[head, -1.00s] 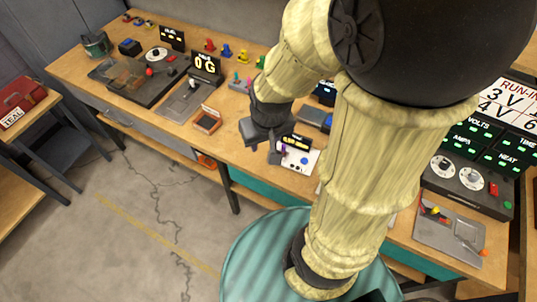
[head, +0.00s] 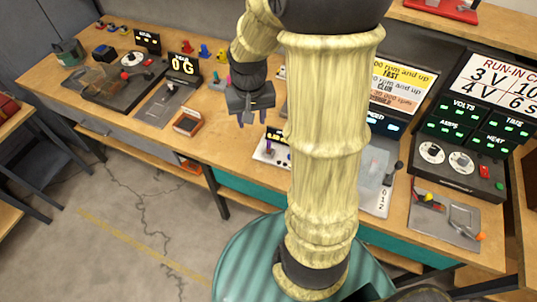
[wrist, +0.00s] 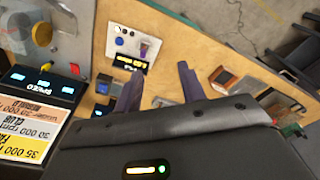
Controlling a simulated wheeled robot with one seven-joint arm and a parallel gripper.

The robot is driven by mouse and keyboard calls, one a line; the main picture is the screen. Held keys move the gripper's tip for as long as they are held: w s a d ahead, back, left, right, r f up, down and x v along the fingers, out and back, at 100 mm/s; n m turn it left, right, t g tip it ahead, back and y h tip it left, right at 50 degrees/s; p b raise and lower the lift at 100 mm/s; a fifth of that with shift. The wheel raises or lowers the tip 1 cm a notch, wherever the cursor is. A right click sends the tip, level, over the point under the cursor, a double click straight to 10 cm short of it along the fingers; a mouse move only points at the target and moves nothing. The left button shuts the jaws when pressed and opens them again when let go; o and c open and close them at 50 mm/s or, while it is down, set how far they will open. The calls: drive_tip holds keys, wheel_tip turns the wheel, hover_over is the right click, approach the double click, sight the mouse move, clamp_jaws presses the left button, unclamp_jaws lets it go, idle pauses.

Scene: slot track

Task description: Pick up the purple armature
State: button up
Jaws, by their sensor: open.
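The purple armature (wrist: 145,47) appears in the wrist view as a small purple piece on a white panel (wrist: 126,40) with a dark display. In the head view the armature (head: 268,145) is a small purple spot on the white panel (head: 263,155), partly hidden by my arm. My gripper (head: 254,118) is open and empty above the bench, behind and left of the panel in the head view. In the wrist view my gripper's two fingers (wrist: 160,85) are apart, with bare wood between them. The armature is beyond the fingertips, not touching them.
A small wooden-edged box (head: 187,123) stands on the bench left of the panel. A plate with a lever (head: 378,180) and a yellow sign (head: 400,85) are to the right. Bare bench lies around the box.

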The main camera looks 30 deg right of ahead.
drive_tip(key=w+d+f+m+g+b, duration=0.1)
drive_tip(key=w+d+f+m+b, duration=0.2)
drive_tip(key=d, duration=0.5)
drive_tip(key=shift+w+d+f, duration=0.2)
drive_tip(key=shift+w+f, duration=0.45)
drive_tip(key=shift+w, duration=0.25)
drive_tip(key=p, duration=0.1)
approach(269, 141)
drive_tip(key=f, duration=0.5)
drive_tip(key=shift+d+f, duration=0.2)
drive_tip(key=shift+d, duration=0.1)
drive_tip(key=shift+f, duration=0.1)
wheel_tip(269, 141, down, 5)
drive_tip(key=shift+w+a+f+p, duration=0.1)
drive_tip(key=shift+w+a+p, duration=0.1)
drive_tip(key=shift+p, duration=0.55)
drive_tip(key=shift+s, duration=0.25)
drive_tip(key=shift+w, duration=0.1)
clamp_jaws()
